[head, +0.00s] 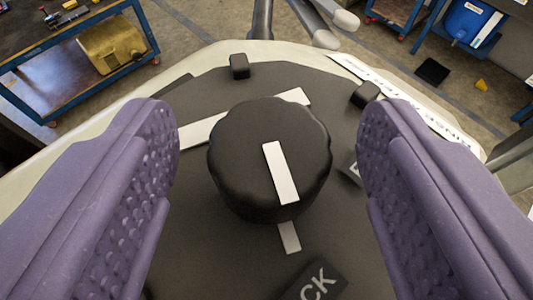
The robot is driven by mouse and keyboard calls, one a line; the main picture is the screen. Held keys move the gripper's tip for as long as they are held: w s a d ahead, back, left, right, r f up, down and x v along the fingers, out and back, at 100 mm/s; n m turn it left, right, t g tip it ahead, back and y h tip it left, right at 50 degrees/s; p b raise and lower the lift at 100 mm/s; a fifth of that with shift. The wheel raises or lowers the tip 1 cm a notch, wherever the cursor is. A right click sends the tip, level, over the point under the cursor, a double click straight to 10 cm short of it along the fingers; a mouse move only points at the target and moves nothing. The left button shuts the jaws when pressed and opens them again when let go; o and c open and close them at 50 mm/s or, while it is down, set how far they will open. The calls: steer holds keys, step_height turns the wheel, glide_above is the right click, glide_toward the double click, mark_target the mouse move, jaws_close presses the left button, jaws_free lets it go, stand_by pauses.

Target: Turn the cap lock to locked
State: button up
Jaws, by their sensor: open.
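The cap lock (240,150) is a round black knob with a scalloped edge, in the middle of the head view. A white bar on its top runs nearly lengthwise, its lower end close to a white mark (289,237) on the dark plate (210,265). Another white mark (205,132) runs slantwise behind the knob. A second label at the right is mostly hidden. My purple gripper (270,135) is open, one finger on each side of the knob, with gaps showing between them.
Two small black blocks (239,66) (366,94) stand at the plate's far edge. A white strip with "RINSE" lettering (410,108) lies along the right rim. Beyond are a blue-framed cart (75,55), a blue tank (468,22) and open floor.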

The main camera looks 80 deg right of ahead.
steer(key=b+v, duration=0.1)
steer(key=v, duration=0.5)
steer(key=shift+f, duration=0.15)
steer(key=s+d+y+b, duration=0.1)
steer(key=b, duration=0.2)
steer(key=s+d+n+t+y+b, duration=0.1)
steer(key=s+d+b, duration=0.1)
steer(key=b, duration=0.2)
steer(key=s+d+f+n+y+b, duration=0.1)
steer(key=d+y+b, duration=0.1)
steer(key=b, duration=0.1)
steer(key=shift+s+t+b, duration=0.25)
steer(key=shift+t+b, duration=0.05)
steer(key=shift+b, duration=0.05)
steer(key=s+a+r+n+t+y+b, duration=0.2)
steer(key=s+a+n+t+y+b, duration=0.1)
steer(key=s+a+b, duration=0.3)
steer(key=s+a+r+n+t+y+b, duration=0.2)
steer(key=s+a+n+b, duration=0.4)
steer(key=s+b, duration=0.3)
steer(key=s+a+r+n+t+y+b, duration=0.2)
steer(key=s+a+n+t+y+b, duration=0.2)
steer(key=s, duration=0.6)
steer(key=a+t+b, duration=0.1)
steer(key=a+b, duration=0.1)
steer(key=b, duration=0.1)
steer(key=shift+s+a+r+t+b, duration=0.2)
steer(key=shift+s+r+t+b, duration=0.1)
steer(key=shift+t+b, duration=0.1)
